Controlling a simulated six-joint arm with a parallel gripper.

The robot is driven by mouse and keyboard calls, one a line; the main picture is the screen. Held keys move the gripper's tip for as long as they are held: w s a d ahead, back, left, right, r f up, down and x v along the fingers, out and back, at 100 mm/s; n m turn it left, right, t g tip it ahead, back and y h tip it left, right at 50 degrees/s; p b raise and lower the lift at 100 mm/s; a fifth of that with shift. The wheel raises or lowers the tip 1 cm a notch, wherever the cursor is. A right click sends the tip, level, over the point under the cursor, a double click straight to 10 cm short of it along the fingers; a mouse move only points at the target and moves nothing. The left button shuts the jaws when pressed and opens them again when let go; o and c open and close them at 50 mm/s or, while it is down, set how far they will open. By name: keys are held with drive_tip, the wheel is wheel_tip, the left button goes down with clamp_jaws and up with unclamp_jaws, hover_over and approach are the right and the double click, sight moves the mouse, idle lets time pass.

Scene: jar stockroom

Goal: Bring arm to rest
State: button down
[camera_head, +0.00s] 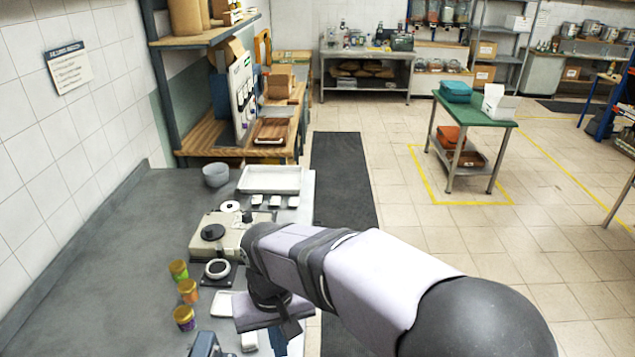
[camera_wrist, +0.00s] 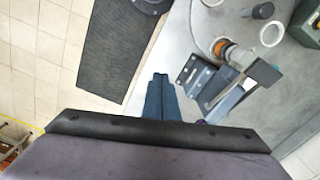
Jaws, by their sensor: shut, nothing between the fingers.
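My gripper (camera_wrist: 160,80) is in the lower middle of the wrist view, its two fingers together and nothing between them. In the head view my arm reaches in from the lower right over the counter edge, and the gripper end (camera_head: 290,328) points down, partly hidden by the arm. The grey counter (camera_head: 110,255) lies below and to the left. No jar touches the fingers in either view.
Three small jars with green (camera_head: 179,270), orange (camera_head: 188,291) and purple (camera_head: 184,318) colouring stand on the counter, left of my arm. A blue-grey bracketed device (camera_wrist: 200,78) is right of the fingers.

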drive_tip(key=s+d+f+m, duration=0.1)
drive_tip(key=s+d+f, duration=0.1)
drive_tip(key=d, duration=0.5)
drive_tip(key=s+d+f+m+b, duration=0.1)
drive_tip(key=d+f, duration=0.3)
drive_tip(key=d, duration=0.4)
drive_tip(key=s+d+f+m+b, duration=0.1)
drive_tip(key=s+d+f, duration=0.2)
drive_tip(key=d, duration=0.5)
drive_tip(key=shift+s+f+m, duration=0.15)
drive_tip(key=shift+s+m, duration=0.15)
drive_tip(key=shift+s, duration=0.25)
idle(0.8)
